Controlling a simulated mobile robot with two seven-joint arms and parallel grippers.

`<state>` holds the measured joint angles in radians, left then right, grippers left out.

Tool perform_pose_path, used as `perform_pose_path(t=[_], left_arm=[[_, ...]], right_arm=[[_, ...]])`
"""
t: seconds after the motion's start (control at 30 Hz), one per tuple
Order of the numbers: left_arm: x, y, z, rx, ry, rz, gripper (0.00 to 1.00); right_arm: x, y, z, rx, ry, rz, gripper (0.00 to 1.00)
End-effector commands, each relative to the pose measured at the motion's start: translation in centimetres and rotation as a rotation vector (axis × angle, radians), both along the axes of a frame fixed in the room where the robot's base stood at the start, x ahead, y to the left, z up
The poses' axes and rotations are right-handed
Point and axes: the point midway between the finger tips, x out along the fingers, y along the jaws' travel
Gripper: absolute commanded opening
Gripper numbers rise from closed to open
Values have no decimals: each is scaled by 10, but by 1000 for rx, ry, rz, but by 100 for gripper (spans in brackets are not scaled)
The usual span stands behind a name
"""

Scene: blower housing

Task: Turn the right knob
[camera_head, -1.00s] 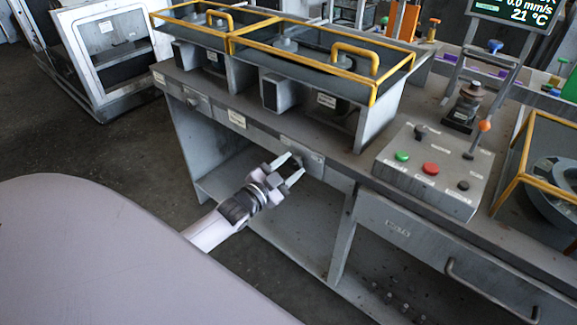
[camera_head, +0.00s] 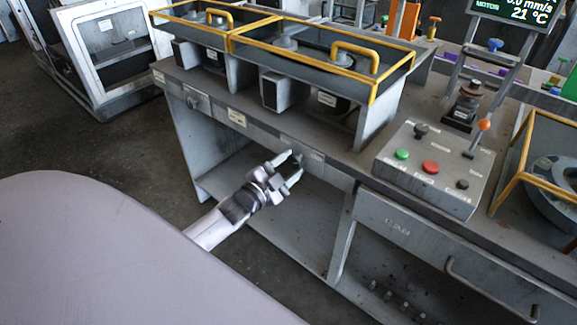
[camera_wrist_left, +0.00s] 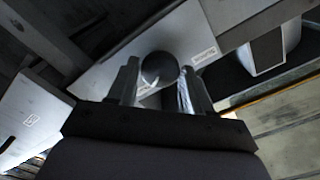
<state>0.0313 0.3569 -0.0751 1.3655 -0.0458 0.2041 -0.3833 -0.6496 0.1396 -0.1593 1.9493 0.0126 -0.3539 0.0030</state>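The right knob shows in the left wrist view as a dark round cap (camera_wrist_left: 160,68) on the pale front panel, between the two fingers of my left gripper (camera_wrist_left: 161,78). Both fingers lie close against its sides and appear to grip it. In the head view my left gripper (camera_head: 295,163) reaches the front edge of the bench, and its fingers mostly hide the knob. The left knob (camera_head: 191,101) sits further left on the same front panel and is free. My right gripper is not in view.
The grey bench (camera_head: 240,136) carries yellow-framed covers (camera_head: 352,68) along its top. A sloped control box (camera_head: 432,168) with green, red and black buttons and an orange-tipped lever stands to the right. A drawer (camera_head: 430,245) with a handle is below it. Open floor lies at left.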

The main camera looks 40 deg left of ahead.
Motion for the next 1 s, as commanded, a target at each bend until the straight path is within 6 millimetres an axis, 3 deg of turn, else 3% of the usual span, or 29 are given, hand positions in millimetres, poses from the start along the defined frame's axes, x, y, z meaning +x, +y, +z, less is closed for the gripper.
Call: perform_pose_path(t=[0.47,1.0], left_arm=[[-6,1,-1,-1,1,0,71],[-67,5,-1,-1,2,-1,71]], right_arm=[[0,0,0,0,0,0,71],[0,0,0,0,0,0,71]])
